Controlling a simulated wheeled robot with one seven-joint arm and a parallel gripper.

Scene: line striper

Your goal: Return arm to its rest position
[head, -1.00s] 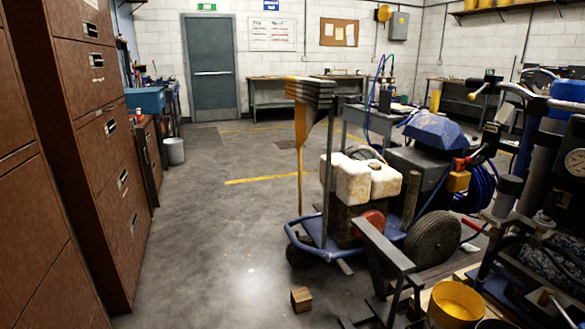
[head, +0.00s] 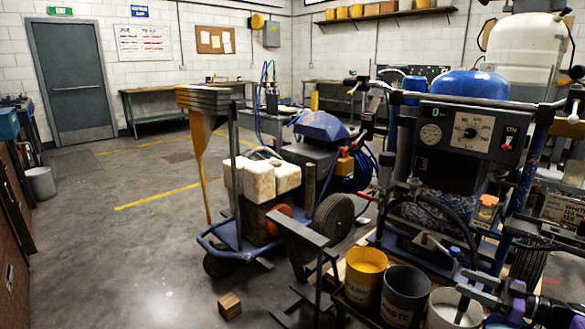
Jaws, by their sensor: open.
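My gripper (head: 474,287) shows at the lower right corner of the head view, with purple and dark parts of my arm behind it. It is open, and I see nothing held in it. It is in front of the line striper machine (head: 470,150), whose control panel (head: 466,130) has a round dial and a small display. It appears over or beside a white bucket (head: 455,308); whether it touches anything is unclear. The rest of my arm is outside the picture.
A yellow bucket (head: 366,262) and a dark grey bucket (head: 405,285) stand left of the white bucket. A blue cart (head: 235,250) with white jugs (head: 262,180) stands left of the machine. A wooden block (head: 229,305) lies on the floor (head: 110,255), which is clear at left.

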